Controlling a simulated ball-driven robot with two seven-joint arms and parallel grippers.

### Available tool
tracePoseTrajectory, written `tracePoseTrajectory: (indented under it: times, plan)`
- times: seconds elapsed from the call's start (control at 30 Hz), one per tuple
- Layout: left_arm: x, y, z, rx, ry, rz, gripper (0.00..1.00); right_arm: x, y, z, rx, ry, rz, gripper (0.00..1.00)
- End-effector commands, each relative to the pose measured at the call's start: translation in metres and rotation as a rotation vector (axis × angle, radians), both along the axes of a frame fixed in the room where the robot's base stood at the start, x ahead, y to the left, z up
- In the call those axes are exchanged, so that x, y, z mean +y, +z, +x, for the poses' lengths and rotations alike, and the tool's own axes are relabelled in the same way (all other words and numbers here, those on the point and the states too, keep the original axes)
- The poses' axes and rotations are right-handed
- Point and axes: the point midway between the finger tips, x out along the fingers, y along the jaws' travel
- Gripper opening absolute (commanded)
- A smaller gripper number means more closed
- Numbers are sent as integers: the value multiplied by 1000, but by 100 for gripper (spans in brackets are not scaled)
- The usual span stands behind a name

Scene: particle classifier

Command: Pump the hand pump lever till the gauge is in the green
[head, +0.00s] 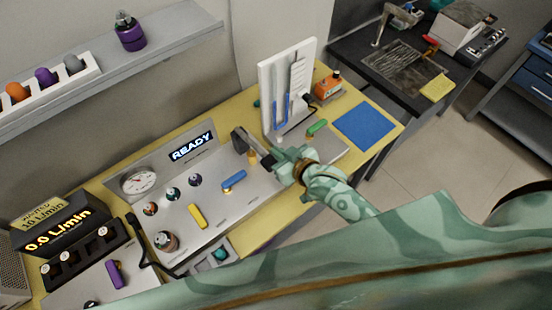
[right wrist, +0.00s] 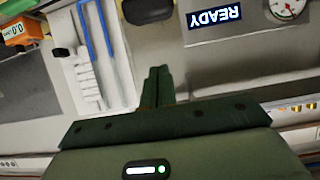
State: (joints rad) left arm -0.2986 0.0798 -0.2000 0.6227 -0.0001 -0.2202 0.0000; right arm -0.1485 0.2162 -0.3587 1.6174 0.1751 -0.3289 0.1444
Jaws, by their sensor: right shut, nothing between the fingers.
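A round white gauge (head: 138,182) is at the left end of the grey panel; its needle is too small to read surely. It also shows upside down in the right wrist view (right wrist: 288,9). A dark-ended bar (head: 241,140), seemingly the pump lever, rises from the panel right of the READY display. A black rounded end (right wrist: 148,10), likely the same lever, is ahead of my fingers in the right wrist view. My right gripper (head: 268,160) is just right of the bar, shut and empty; its closed fingers (right wrist: 157,86) show in the wrist view. My left gripper is out of view.
A blue handle (head: 233,180) and a yellow handle (head: 197,215) lie left of my right gripper. A white upright board (head: 268,85) with blue tubes stands behind it. A blue mat (head: 364,126) lies clear at the right.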

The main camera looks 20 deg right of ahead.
Motion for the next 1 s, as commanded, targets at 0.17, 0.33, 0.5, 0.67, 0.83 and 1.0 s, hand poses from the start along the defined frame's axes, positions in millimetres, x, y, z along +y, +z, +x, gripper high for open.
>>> tracePoseTrajectory:
  times: [0.17, 0.33, 0.5, 0.67, 0.83, 1.0]
  plan:
    - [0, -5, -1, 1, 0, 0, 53, 6, -24, 15, 4, 0, -1, 0]
    - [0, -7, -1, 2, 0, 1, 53, 4, -42, 11, 2, 1, 0, 0]
    - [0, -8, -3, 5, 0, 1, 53, 4, -48, 9, 0, 2, 0, 0]
    - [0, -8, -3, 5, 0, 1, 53, 4, -48, 9, 0, 2, 0, 0]
    - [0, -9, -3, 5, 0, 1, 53, 4, -49, 9, -2, 2, 1, 0]
    - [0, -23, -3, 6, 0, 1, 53, 3, -58, 8, -39, 1, 14, 0]
